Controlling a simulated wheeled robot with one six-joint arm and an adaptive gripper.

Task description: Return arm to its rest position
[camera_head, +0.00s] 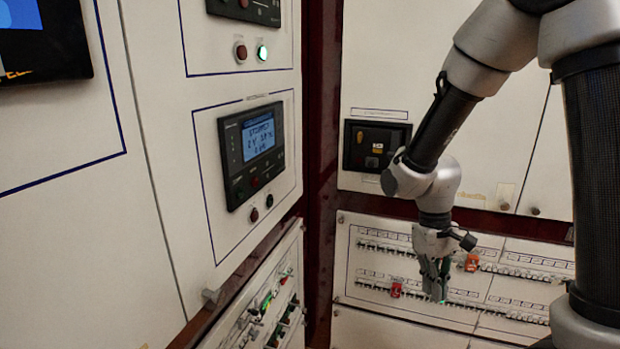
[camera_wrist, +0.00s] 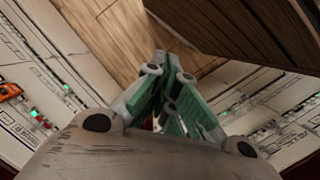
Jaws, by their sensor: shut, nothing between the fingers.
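My arm reaches in from the upper right of the head view and bends down toward the breaker panel (camera_head: 350,285). My gripper (camera_head: 437,297) hangs fingers down in front of the breaker rows, and its fingers hide part of the lower row. In the wrist view my gripper (camera_wrist: 162,60) has its green-lined fingers closed together, with nothing seen between them. I cannot tell whether the fingertips touch the panel.
Red-orange tags sit on the lower row (camera_head: 396,289) and upper row (camera_head: 472,263). A black breaker unit (camera_head: 376,146) is behind my arm. A cabinet with a display meter (camera_head: 252,152) stands left. The wrist view shows wooden floor (camera_wrist: 115,45) and a dark brown slatted surface (camera_wrist: 240,30).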

